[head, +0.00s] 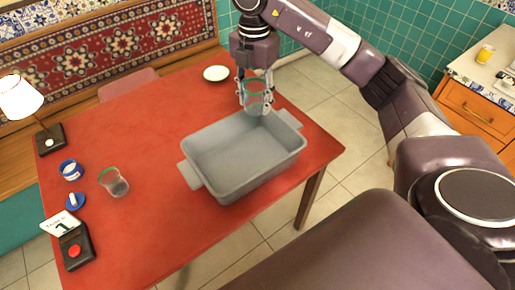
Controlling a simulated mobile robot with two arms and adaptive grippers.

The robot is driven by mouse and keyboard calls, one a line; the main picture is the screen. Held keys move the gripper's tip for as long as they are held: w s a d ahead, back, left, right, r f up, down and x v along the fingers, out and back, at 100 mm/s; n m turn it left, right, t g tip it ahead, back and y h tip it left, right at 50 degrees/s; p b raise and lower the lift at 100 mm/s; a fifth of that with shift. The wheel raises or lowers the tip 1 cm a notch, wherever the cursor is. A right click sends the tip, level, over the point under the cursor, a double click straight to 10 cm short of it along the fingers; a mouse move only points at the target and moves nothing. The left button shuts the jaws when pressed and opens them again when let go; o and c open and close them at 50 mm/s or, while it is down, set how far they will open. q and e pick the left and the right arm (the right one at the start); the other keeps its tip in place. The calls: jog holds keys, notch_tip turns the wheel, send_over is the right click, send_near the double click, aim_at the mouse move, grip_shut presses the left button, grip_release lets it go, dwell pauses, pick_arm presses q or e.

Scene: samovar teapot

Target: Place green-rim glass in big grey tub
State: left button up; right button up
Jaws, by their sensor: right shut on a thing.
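My right gripper (256,88) comes down from the top and is shut on a clear glass with a green rim (257,104). The glass is upright, at the far edge of the big grey tub (222,192). I cannot tell whether its base is above the tub's rim or behind it. The tub stands on the red table, and its visible inside is empty. A second clear glass with a green rim (114,184) stands on the left part of the table, with something dark in its bottom. My left gripper is not in view.
On the red table (165,225) stand a lamp (20,98), a blue-and-white cup (70,170), a small blue dish (75,202), a black box with a red button (76,250) and a plate (216,73). A wooden cabinet (470,107) stands at right. The table's middle left is clear.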

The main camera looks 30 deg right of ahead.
jog(key=p, duration=0.1)
send_over(255, 155)
notch_tip(255, 155, down, 15)
jog(key=shift+s+r, duration=0.1)
jog(key=shift+r, duration=0.1)
notch_tip(255, 155, down, 4)
jog(key=shift+f+p, duration=0.25)
jog(key=shift+p, duration=0.15)
jog(key=shift+f, duration=0.3)
jog(key=shift+f, duration=0.2)
jog(key=o, duration=1.2)
jog(key=shift+r, duration=0.1)
